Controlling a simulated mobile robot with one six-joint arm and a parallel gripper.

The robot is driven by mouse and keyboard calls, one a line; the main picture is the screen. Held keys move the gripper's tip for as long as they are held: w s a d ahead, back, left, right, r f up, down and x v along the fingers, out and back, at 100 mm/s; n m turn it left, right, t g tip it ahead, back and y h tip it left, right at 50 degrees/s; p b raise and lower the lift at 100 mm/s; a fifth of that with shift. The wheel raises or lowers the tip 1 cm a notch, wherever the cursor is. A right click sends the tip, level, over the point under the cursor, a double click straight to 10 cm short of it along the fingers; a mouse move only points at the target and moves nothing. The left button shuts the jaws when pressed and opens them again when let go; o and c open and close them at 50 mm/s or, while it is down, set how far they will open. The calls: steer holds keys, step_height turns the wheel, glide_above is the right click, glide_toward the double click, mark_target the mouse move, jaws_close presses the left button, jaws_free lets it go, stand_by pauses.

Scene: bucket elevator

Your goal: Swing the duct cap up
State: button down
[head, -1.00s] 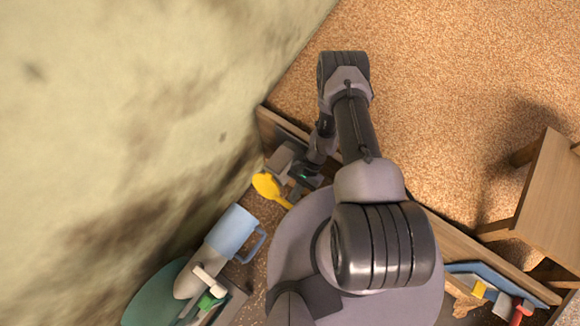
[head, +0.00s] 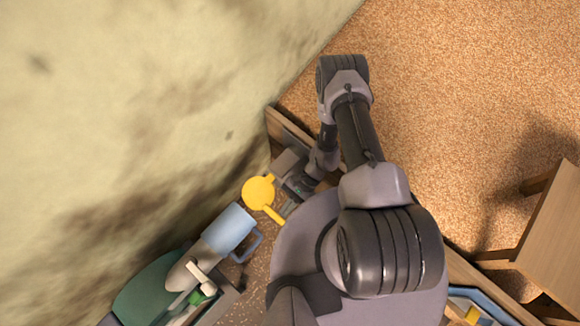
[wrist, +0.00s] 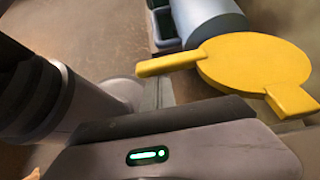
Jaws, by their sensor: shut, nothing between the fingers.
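The yellow duct cap (head: 258,193) is a round disc with a bar handle pointing down-right and a short tab at its upper right. It shows nearly face-on in the head view, left of my gripper. My gripper (head: 289,208) is shut and empty, close to the end of the handle. In the wrist view the cap (wrist: 255,62) is at upper right, its handle pointing left. The shut fingers (wrist: 160,88) reach up to the handle's lower edge; I cannot tell whether they touch it. The duct opening is not clearly visible.
A bin of garden tools (head: 205,300) is at lower left. The rough wall (head: 130,100) fills the left, a wooden board (head: 283,128) runs behind the gripper, and a wooden stool (head: 550,225) stands at right.

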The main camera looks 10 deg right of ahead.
mark_target(280, 216)
steer(key=shift+s+a+r, duration=0.15)
steer(key=shift+a+r, duration=0.1)
steer(key=shift+r, duration=0.3)
steer(key=shift+s+a+r, duration=0.1)
steer(key=shift+a+r, duration=0.15)
steer(key=shift+r, duration=0.3)
steer(key=shift+r+g+y+b, duration=0.4)
steer(key=shift+y, duration=0.3)
steer(key=shift+a+r+b, duration=0.1)
steer(key=shift+r+b, duration=0.4)
steer(key=shift+b, duration=0.2)
steer(key=shift+r+g+y+b, duration=0.6)
steer(key=shift+y+b, duration=0.1)
steer(key=shift+b, duration=0.25)
steer(key=shift+d+r+g+y+b, duration=0.2)
steer(key=shift+r+g+y+b, duration=0.1)
steer(key=shift+r+y+b, duration=0.25)
